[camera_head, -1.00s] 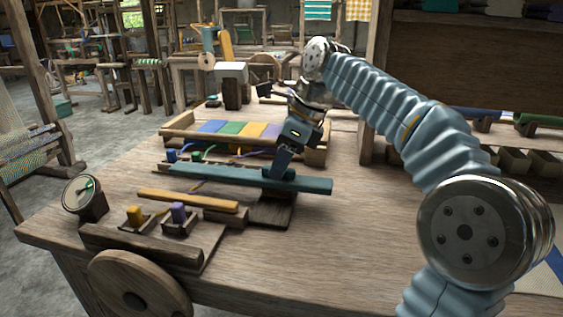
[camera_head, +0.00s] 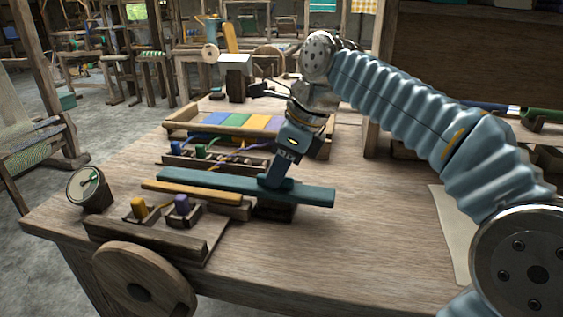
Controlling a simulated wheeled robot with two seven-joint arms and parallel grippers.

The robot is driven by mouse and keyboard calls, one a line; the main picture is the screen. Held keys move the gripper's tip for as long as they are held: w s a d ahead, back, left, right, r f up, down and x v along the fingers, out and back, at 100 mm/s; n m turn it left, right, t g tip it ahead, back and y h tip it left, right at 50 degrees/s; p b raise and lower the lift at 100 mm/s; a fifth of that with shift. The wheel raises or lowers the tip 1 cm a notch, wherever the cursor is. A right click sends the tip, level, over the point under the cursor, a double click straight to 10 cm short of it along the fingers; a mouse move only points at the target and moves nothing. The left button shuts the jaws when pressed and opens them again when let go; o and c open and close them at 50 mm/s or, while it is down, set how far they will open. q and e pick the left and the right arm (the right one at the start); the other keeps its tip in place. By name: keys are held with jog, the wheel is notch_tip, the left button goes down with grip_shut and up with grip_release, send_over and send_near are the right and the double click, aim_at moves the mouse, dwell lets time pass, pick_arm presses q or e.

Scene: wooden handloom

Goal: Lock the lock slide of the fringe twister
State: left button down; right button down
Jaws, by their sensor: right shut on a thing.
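A long teal bar (camera_head: 215,183) lies across a dark base block (camera_head: 272,209) on the bench; it looks like the lock slide, though no label shows. My right gripper (camera_head: 274,181) points down and is shut on the bar right of its middle; its fingertips are partly hard to make out. A yellow-orange bar (camera_head: 192,190) lies close along the front of the teal bar. My left gripper is out of view.
A round gauge (camera_head: 87,187) stands at the left, and a wooden wheel (camera_head: 142,284) is at the bench front. Behind the bar are small coloured spools with threads and a tray (camera_head: 262,142) of coloured pieces.

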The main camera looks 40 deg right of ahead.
jog(key=shift+s+a, duration=0.1)
jog(key=shift+a, duration=0.05)
jog(key=c, duration=1.1)
grip_release()
jog(key=p+v, duration=0.3)
jog(key=v, duration=1)
jog(key=shift+r+p, duration=0.35)
jog(key=shift+p, duration=0.05)
jog(key=shift+s, duration=0.1)
